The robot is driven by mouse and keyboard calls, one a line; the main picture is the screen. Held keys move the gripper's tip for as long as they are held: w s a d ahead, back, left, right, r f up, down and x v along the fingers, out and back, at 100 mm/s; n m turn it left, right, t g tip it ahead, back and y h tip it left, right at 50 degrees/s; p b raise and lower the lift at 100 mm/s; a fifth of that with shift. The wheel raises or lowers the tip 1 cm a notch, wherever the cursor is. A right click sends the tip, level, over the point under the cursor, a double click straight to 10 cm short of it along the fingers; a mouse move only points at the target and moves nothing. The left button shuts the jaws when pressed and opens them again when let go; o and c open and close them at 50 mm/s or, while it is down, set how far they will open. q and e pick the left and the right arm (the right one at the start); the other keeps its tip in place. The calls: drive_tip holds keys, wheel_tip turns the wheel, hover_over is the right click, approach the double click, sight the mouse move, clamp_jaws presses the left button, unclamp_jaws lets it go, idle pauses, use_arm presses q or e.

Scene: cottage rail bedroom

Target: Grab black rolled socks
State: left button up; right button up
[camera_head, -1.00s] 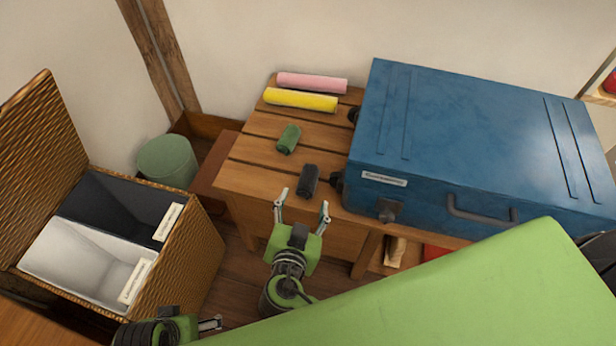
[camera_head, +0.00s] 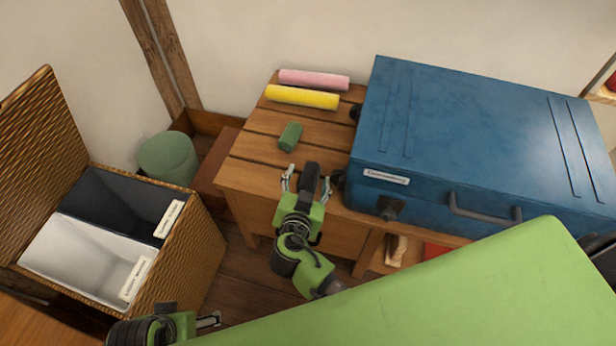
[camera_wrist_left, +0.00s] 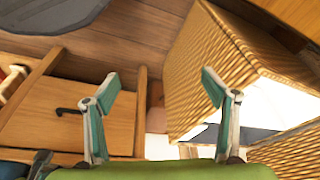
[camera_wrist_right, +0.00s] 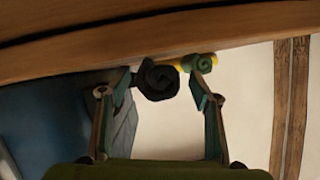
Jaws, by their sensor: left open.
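The black rolled socks (camera_head: 309,176) lie near the front edge of the slatted wooden table (camera_head: 243,172), left of the blue case. My right gripper (camera_head: 307,182) is at that edge, its open fingers either side of the socks. In the right wrist view the socks (camera_wrist_right: 157,80) show their spiral end between the fingertips, nearer the left finger, with a gap on the right. My left gripper (camera_head: 212,321) is low in the head view, away from the table; in the left wrist view its fingers (camera_wrist_left: 160,90) are open and empty.
A green roll (camera_head: 290,136), a yellow roll (camera_head: 302,97) and a pink roll (camera_head: 314,79) lie farther back. The blue case (camera_head: 470,130) stands close on the right. An open wicker hamper (camera_head: 205,250) with dark and white compartments stands at the left.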

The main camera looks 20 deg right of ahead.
drive_tip(key=c, duration=0.9)
drive_tip(key=shift+r, duration=0.1)
